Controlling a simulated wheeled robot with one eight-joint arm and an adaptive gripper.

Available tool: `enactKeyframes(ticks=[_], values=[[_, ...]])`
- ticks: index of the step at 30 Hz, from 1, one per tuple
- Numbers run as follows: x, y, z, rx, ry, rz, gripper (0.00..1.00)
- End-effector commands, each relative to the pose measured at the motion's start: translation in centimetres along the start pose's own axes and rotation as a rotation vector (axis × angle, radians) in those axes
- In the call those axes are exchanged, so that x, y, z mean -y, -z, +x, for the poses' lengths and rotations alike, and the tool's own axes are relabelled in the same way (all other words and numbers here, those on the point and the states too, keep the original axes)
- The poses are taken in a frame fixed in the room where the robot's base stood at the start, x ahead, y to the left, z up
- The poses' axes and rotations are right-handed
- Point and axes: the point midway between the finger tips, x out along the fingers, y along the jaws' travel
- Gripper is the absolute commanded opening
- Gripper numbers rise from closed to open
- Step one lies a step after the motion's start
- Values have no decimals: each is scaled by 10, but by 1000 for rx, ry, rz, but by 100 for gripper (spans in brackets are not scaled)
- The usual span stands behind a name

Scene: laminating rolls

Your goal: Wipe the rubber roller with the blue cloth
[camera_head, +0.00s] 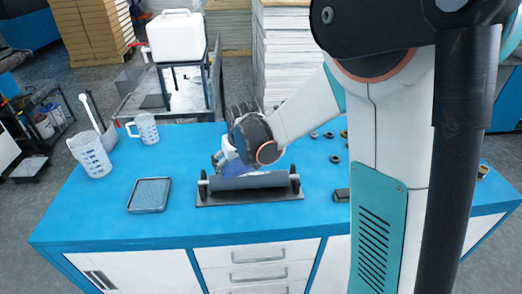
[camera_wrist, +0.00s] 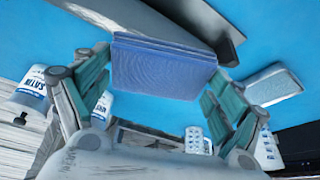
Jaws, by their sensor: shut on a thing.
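The rubber roller (camera_head: 250,181) is a dark grey cylinder lying across a flat dark stand on the blue bench, with a black wheel-like support at each end. My gripper (camera_head: 222,161) is over the back left part of the roller. In the wrist view, the fingers are shut on the folded blue cloth (camera_wrist: 163,72), one on each side of it. The cloth also shows as a small blue patch in the head view (camera_head: 236,168), just above the roller. Part of the roller (camera_wrist: 172,20) shows beyond the cloth; I cannot tell whether they touch.
A shallow grey tray (camera_head: 149,195) lies left of the roller. Small dark rings and a dark block (camera_head: 341,195) lie to the right. The bench front (camera_head: 110,225) is clear.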

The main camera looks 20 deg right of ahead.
Motion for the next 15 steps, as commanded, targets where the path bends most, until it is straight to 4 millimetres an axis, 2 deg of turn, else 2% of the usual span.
enactKeyframes(ticks=[9,15], values=[[0,17,-27,0,0,0,57],[0,22,-33,0,0,0,57]])
